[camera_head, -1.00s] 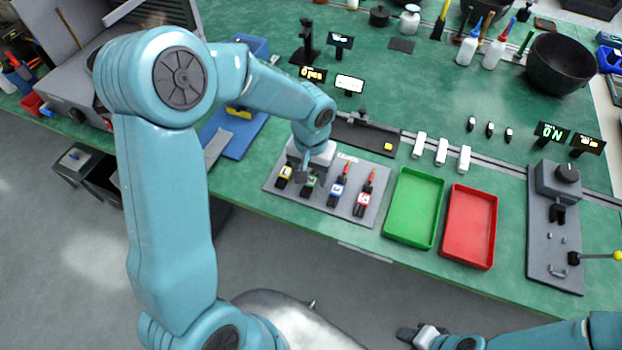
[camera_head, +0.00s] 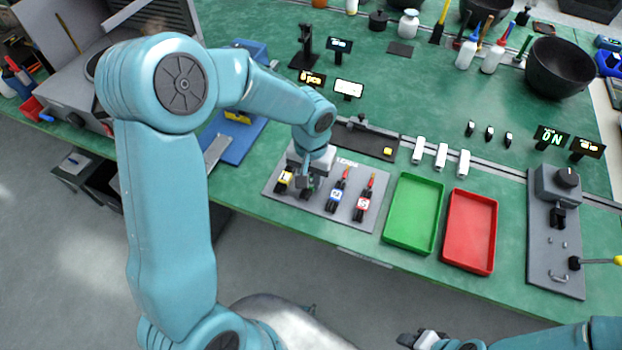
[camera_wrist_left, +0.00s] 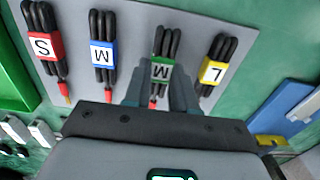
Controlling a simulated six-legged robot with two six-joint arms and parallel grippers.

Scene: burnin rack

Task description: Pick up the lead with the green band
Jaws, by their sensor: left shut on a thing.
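The lead with the green band, a black looped cable with a red tip, shows in the left wrist view (camera_wrist_left: 161,70). My left gripper (camera_wrist_left: 162,88) is shut on it, one finger on each side. The lead still lies at the grey board (camera_head: 276,187); I cannot tell whether it is lifted. In the head view my left gripper (camera_head: 307,184) covers most of it. Beside it lie the yellow-banded lead (camera_wrist_left: 214,71), the blue-banded lead (camera_wrist_left: 103,52) and the red-banded lead (camera_wrist_left: 45,45). My right gripper (camera_head: 418,338) is at the bottom edge, its jaws unclear.
A green tray (camera_head: 439,215) and a red tray (camera_head: 492,235) stand right of the board. White clips (camera_head: 441,156) lie behind them. A grey fixture with a knob (camera_head: 556,235) stands at the far right.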

